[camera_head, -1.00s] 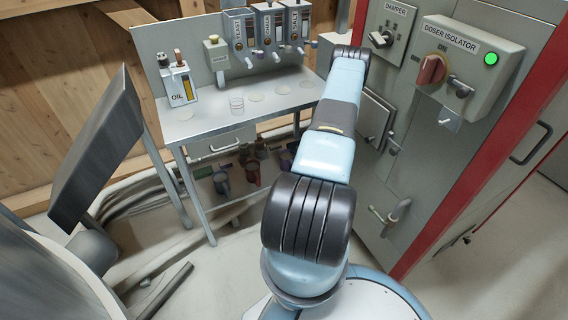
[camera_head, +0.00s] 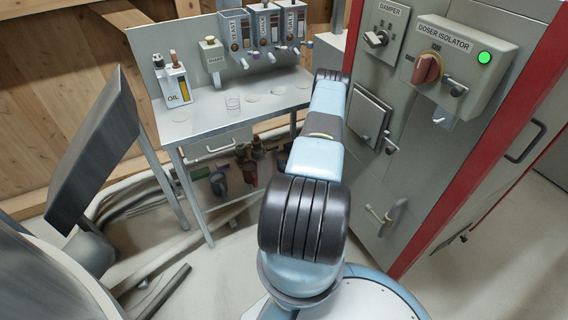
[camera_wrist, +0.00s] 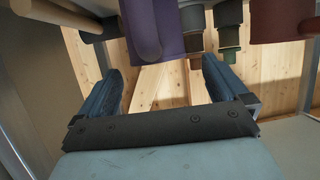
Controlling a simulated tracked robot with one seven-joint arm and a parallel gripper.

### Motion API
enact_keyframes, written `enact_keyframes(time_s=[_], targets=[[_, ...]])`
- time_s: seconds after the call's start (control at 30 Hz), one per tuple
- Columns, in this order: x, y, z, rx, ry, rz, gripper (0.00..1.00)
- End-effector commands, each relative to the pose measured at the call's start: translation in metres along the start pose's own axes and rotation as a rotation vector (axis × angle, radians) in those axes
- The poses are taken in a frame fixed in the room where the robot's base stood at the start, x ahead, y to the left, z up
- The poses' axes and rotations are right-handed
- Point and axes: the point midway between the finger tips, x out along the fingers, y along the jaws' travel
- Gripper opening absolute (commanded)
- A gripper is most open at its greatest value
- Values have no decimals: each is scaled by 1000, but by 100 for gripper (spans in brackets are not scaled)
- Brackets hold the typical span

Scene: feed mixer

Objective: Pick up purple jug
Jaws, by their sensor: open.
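The jug appears above and between the fingers, and I see no contact. In the head view, small coloured jugs (camera_head: 219,183) stand on the low shelf under the bench. They are too small there to tell the purple one surely. My arm hides the gripper in that view.
A dark red vessel (camera_wrist: 283,20) is close on the right in the wrist view. Several green and brown containers (camera_wrist: 229,38) stand behind. The metal bench (camera_head: 215,123) covers the shelf, and its legs flank it. A grey cabinet (camera_head: 400,180) stands at right.

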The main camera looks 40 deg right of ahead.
Motion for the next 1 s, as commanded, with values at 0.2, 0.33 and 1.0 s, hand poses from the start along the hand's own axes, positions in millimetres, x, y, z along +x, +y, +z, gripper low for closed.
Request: enact_keyframes(time_s=[0.2, 0.33, 1.0], targets=[[24, 3, 0, -1, 1, 0, 100], [40, 4, 0, -1, 1, 0, 100], [52, 4, 0, 0, 0, 0, 73]])
